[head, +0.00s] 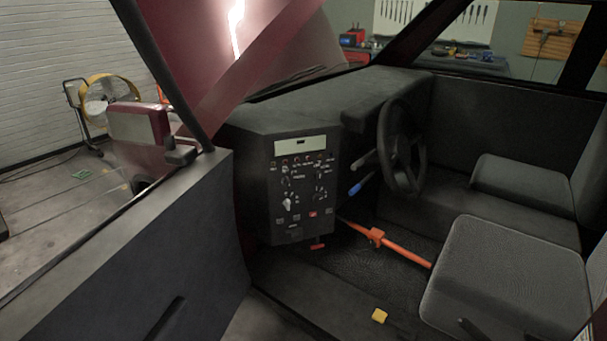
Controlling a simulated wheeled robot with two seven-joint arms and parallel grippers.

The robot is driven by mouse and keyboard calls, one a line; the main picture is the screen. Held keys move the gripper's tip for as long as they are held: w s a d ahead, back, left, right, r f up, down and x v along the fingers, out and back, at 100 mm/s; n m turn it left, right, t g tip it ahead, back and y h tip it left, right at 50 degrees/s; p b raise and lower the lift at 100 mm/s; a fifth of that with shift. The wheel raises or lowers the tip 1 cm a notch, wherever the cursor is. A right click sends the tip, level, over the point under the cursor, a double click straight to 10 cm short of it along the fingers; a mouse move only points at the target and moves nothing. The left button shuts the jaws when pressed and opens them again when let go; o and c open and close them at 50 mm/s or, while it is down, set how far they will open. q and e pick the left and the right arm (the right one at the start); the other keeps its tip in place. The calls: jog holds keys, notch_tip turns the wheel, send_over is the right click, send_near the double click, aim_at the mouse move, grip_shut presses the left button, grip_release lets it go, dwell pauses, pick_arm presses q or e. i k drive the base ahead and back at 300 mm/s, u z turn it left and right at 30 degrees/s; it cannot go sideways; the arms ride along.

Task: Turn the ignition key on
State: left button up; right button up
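A dark control panel (304,180) on the dash carries several knobs, switches and small lights. A pale knob or key-like piece (287,203) sticks out at its lower left; I cannot tell if this is the ignition key. A blue-tipped piece (355,189) shows below and left of the steering wheel (402,146), and it too could be a key or a lever. No key is clearly readable at this size. Neither of my grippers is in view.
The open car door (130,260) is at the left. An orange bar (405,252) slants from below the panel to the grey seat (505,275). A yellow fan (105,95) stands outside. Space before the panel looks clear.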

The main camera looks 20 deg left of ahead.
aim_at(286, 181)
jog(key=u, duration=1.1)
jog(key=i, duration=0.8)
jog(key=u, duration=0.7)
